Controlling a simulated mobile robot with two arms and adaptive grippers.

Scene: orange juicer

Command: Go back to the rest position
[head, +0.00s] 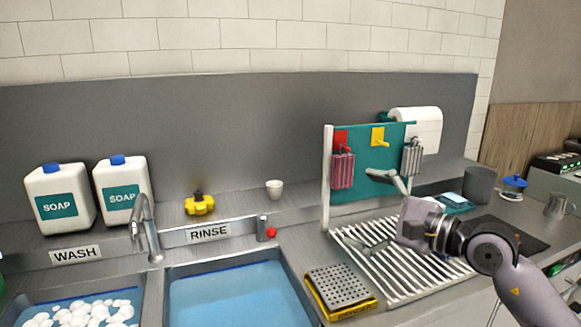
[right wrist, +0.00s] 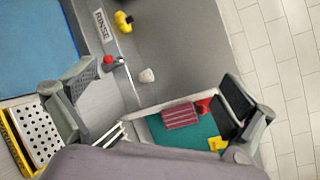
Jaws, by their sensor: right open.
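My right gripper (head: 385,214) is above the white slatted drying rack (head: 407,284) at the right of the counter, its arm coming in from the lower right. Its two grey fingers are spread wide with nothing between them. In the right wrist view the open fingers (right wrist: 160,103) show on either side, with the counter and the teal board beyond. My left gripper is in neither view.
A teal board (head: 375,185) with hanging cloths stands behind the rack, close to the gripper. A perforated block (head: 338,285) lies left of the rack. The rinse basin (head: 235,300), soap bottles (head: 122,190) and white cup (head: 274,189) are farther left.

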